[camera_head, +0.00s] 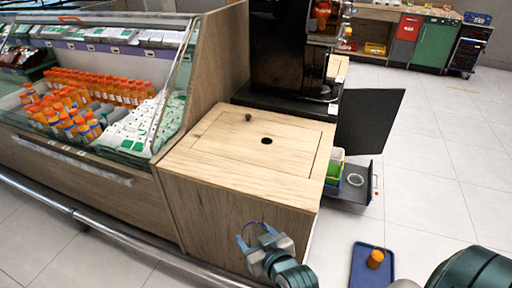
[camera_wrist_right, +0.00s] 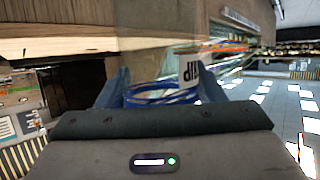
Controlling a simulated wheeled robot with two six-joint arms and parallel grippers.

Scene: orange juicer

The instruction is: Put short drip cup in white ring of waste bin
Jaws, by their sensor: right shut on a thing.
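My right gripper (camera_head: 257,237) is in front of the wooden cabinet, low in the head view. In the right wrist view its fingers (camera_wrist_right: 160,88) are shut on a see-through, blue-rimmed thing that looks like the short drip cup (camera_wrist_right: 150,97). A white label-like patch shows beside it. In the head view the cup can hardly be told from the fingers. The white ring (camera_head: 355,180) lies on the dark pulled-out waste bin drawer (camera_head: 350,195), right of the cabinet and well apart from my right gripper. My left gripper is not in view.
A dark open door (camera_head: 370,120) rises behind the drawer. A blue tray (camera_head: 362,275) with an orange cup (camera_head: 375,259) lies below right. A metal rail (camera_head: 130,238) runs along the cooler at left.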

